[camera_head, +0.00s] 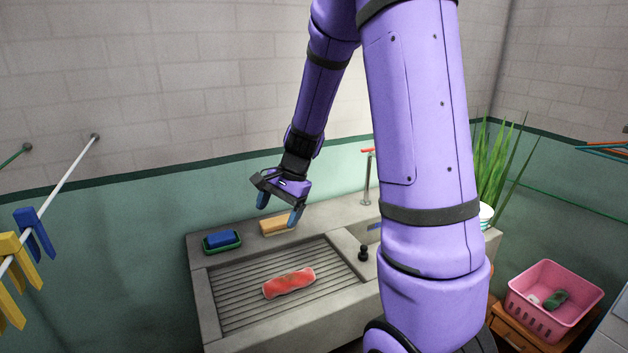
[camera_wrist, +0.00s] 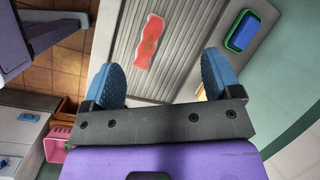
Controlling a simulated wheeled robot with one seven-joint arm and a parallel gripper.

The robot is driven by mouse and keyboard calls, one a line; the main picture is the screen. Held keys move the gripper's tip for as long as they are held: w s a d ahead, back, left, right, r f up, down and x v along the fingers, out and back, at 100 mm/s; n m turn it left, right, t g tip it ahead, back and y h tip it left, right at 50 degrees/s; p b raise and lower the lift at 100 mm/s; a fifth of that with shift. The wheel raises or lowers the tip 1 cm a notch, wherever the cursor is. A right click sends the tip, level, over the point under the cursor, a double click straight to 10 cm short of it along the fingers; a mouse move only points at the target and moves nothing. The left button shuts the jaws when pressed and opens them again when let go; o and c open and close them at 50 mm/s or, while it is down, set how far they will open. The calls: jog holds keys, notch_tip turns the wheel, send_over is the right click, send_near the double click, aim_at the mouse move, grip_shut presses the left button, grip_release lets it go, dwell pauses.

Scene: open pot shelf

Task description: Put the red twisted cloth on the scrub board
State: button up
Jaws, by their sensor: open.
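The red twisted cloth (camera_head: 289,282) lies on the ribbed grey scrub board (camera_head: 240,306), right of the board's middle. In the wrist view the cloth (camera_wrist: 148,41) lies lengthwise on the board (camera_wrist: 186,45), ahead of my fingers. My gripper (camera_head: 279,208) is above the back ledge of the sink, behind the cloth and apart from it. Its two blue fingertips (camera_wrist: 160,78) are spread wide with nothing between them.
A blue block sits in a green dish (camera_head: 222,241) on the back ledge, beside a tan brush-like block (camera_head: 277,226). A tap (camera_head: 367,175) and a small black object (camera_head: 363,253) stand to the right. A pink basket (camera_head: 545,298) is at the far right. Clothespins (camera_head: 22,257) hang at the left.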

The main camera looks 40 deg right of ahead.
jog(key=s+a+r+n+t+h, duration=0.1)
jog(key=s+a+r+n, duration=0.3)
jog(key=r, duration=0.3)
jog(key=s+a+r+n+h, duration=0.1)
jog(key=s+a+r+n, duration=0.25)
jog(key=s+r, duration=0.25)
jog(key=s+r+n+t+h, duration=0.1)
jog(key=s+r+n, duration=0.1)
jog(key=s, duration=0.4)
jog(key=s+a+r+n+t+h, duration=0.1)
jog(key=s+r+n, duration=0.2)
jog(key=s, duration=0.3)
jog(key=shift+s+a+r+n, duration=0.2)
jog(key=shift+r+n, duration=0.15)
jog(key=shift+n, duration=0.4)
